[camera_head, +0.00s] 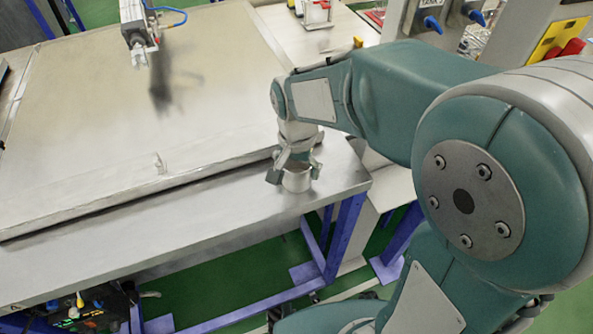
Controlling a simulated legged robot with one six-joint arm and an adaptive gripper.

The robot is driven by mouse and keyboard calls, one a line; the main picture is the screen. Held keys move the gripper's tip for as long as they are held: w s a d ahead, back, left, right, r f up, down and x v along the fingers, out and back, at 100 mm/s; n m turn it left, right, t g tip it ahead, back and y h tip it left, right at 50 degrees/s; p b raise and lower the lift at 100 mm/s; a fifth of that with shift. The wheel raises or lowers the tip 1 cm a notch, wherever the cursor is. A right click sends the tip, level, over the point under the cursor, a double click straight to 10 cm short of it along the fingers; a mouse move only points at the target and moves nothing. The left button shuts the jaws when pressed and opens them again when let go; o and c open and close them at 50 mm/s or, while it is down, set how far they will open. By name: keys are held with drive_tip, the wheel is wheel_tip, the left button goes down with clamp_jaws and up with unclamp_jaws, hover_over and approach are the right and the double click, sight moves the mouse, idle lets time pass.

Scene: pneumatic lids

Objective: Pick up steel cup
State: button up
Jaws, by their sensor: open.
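A small steel cup (297,179) stands upright on the metal table (225,217), near its right front corner. My gripper (294,172) points down from above at the cup, with its fingers spread open on either side of it. The gripper's body covers part of the cup's rim. I cannot tell whether the fingers touch the cup's wall.
A large flat lid (150,110) covers most of the table behind the cup, with a small handle (160,163) near its front edge. A pneumatic cylinder (137,30) stands over it. Blue table legs (345,235) are below. The table's front strip is clear to the left.

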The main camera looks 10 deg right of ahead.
drive_tip(key=c, duration=0.8)
drive_tip(key=shift+s, duration=0.1)
drive_tip(key=shift+r, duration=0.1)
drive_tip(key=shift+r, duration=0.3)
wheel_tip(320, 180, up, 2)
drive_tip(key=shift+r, duration=0.15)
drive_tip(key=s+r, duration=0.3)
drive_tip(key=s, duration=0.1)
drive_tip(key=s+d+r, duration=0.1)
drive_tip(key=s+r, duration=0.2)
drive_tip(key=s, duration=0.2)
drive_tip(key=s+r, duration=0.4)
drive_tip(key=shift+s+d, duration=0.3)
drive_tip(key=shift+s, duration=0.1)
drive_tip(key=shift+s, duration=0.1)
